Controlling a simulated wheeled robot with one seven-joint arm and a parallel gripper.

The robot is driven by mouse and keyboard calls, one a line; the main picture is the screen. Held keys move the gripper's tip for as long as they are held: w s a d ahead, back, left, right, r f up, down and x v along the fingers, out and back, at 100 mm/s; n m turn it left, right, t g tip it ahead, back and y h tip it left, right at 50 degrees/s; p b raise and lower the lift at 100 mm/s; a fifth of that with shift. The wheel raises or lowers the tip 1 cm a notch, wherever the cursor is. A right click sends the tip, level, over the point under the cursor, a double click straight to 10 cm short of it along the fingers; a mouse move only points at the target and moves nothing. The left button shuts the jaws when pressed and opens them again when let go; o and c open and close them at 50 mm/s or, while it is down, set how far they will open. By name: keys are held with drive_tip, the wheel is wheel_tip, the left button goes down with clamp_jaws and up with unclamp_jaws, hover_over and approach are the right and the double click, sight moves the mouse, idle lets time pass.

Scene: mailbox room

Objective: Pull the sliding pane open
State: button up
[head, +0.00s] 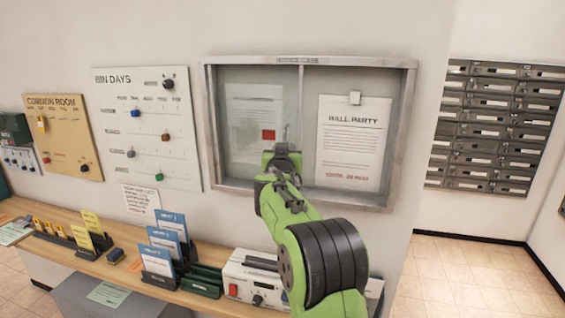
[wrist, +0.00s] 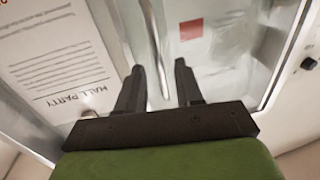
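The notice case (head: 408,110) is a grey-framed wall case. Its glass sliding pane (head: 240,83) covers the left half, with a pale paper and a red square behind it; the right half shows a HALL PARTY notice (head: 350,150). My gripper (head: 284,150) is in front of the pane's right side, near the case's middle. In the wrist view my gripper (wrist: 159,67) has its fingers apart, and a slim silver upright bar (wrist: 154,40) runs between them with gaps on both sides. I cannot tell whether either finger touches it. My arm hides the pane's lower right corner.
A BIN DAYS board (head: 145,125) with knobs hangs just left of the case. Below, a wooden shelf (head: 95,262) holds leaflet stands and a white device (head: 250,275). Metal mailboxes (head: 490,125) are on the wall at right. The floor at right is clear.

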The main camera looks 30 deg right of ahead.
drive_tip(key=b+v, duration=0.4)
drive_tip(key=v, duration=1)
drive_tip(key=shift+a, duration=0.2)
drive_tip(key=shift+s, duration=0.1)
drive_tip(key=s+a+f+n+g+y, duration=0.2)
drive_tip(key=s+a+f, duration=0.4)
drive_tip(key=s, duration=0.3)
drive_tip(key=s+a+f+n+g+y, duration=0.3)
drive_tip(key=s+a+f, duration=0.4)
drive_tip(key=s, duration=0.3)
drive_tip(key=s+a+f+n+g+y, duration=0.2)
drive_tip(key=s+a+f+y, duration=0.3)
drive_tip(key=s+f, duration=0.3)
drive_tip(key=shift+s+a+n+g+y, duration=0.35)
drive_tip(key=shift+s+a+g, duration=0.5)
drive_tip(key=shift+s, duration=0.35)
drive_tip(key=shift+w+d, duration=0.1)
drive_tip(key=shift+d, duration=0.05)
